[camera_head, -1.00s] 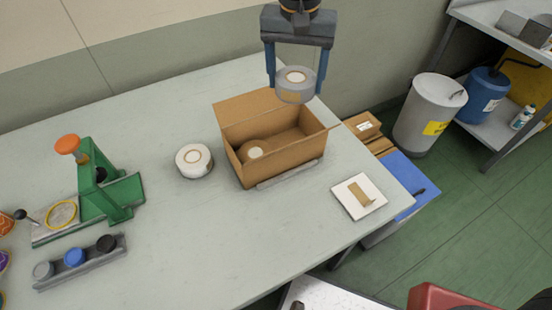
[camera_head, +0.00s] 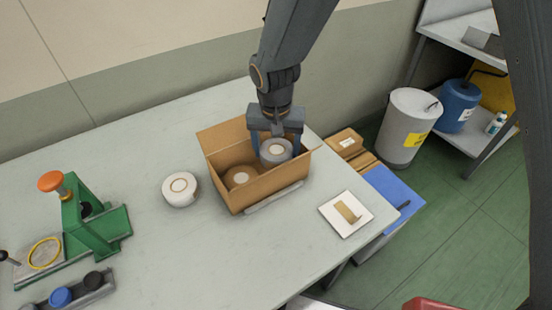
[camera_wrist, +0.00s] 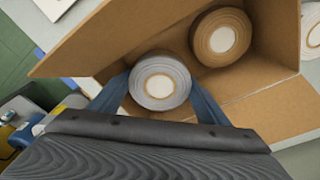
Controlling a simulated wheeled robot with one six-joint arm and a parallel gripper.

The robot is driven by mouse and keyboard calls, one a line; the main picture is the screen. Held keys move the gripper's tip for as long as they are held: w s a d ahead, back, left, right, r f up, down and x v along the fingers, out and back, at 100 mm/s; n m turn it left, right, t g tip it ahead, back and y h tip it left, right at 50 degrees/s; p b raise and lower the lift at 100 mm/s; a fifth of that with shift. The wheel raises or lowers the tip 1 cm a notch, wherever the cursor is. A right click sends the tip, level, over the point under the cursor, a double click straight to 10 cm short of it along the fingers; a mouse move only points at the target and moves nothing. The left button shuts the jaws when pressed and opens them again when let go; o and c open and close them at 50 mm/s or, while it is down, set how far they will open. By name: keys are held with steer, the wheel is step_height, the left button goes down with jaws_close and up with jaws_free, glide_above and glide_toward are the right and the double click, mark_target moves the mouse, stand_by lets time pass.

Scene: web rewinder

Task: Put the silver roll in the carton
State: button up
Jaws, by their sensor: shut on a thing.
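The silver roll (camera_head: 276,151) is a grey tape roll with a pale core. My gripper (camera_head: 276,146) is shut on it, one blue finger on each side, and holds it at the right part of the open carton (camera_head: 262,190). The wrist view shows the silver roll (camera_wrist: 160,82) between the fingers, within the carton walls (camera_wrist: 110,40). I cannot tell whether it touches the carton floor. A brown roll (camera_head: 240,177) lies inside the carton to the left, and it also shows in the wrist view (camera_wrist: 221,37), apart from the silver roll.
A white roll (camera_head: 180,189) stands on the table left of the carton. A white square pad (camera_head: 345,214) with a brown piece lies right of the carton. Carton flaps stand up around the opening.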

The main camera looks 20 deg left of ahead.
mark_target(276, 153)
steer(key=shift+f+p, duration=0.45)
steer(key=shift+f, duration=1.75)
steer(key=shift+f, duration=0.1)
steer(key=o, duration=0.9)
steer(key=r+b, duration=0.1)
steer(key=r, duration=0.3)
steer(key=s+r, duration=0.1)
steer(key=r, duration=0.3)
steer(key=r+b, duration=0.1)
steer(key=r, duration=0.3)
steer(key=shift+s+d+b, duration=0.15)
steer(key=shift+s+b, duration=0.05)
steer(key=shift+b, duration=0.15)
steer(key=shift+r, duration=0.1)
step_height(276, 153, up, 9)
steer(key=s+p, duration=0.2)
steer(key=p, duration=0.7)
steer(key=shift+s, duration=0.3)
